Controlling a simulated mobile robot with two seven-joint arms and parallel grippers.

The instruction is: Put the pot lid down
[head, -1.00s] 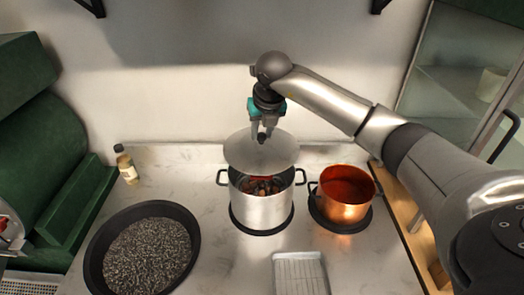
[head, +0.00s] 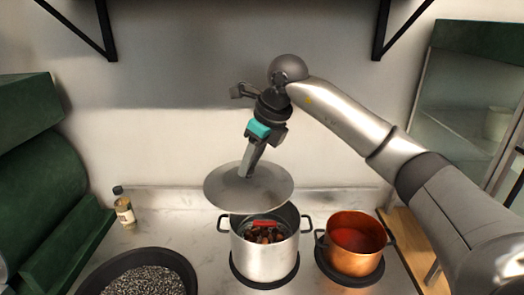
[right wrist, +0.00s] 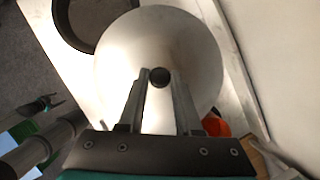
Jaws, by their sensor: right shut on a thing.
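The pot lid (head: 240,192) is a round grey metal disc held in the air above and slightly behind the steel pot. My right gripper (head: 245,172) is shut on its knob; in the right wrist view the dark knob (right wrist: 159,77) sits between the two fingers, with the lid (right wrist: 135,50) spread beyond it. The steel pot (head: 265,262) stands open on a dark round base, with brown chestnuts (head: 262,236) and something red inside. The lid hides part of the pot's back rim. My left gripper is not clearly seen in the head view.
A copper pot (head: 352,258) stands close to the right of the steel pot. A wide dark pan (head: 183,262) of grey grains is at the front left. A small bottle (head: 124,210) stands at the back left. Counter between bottle and steel pot is clear.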

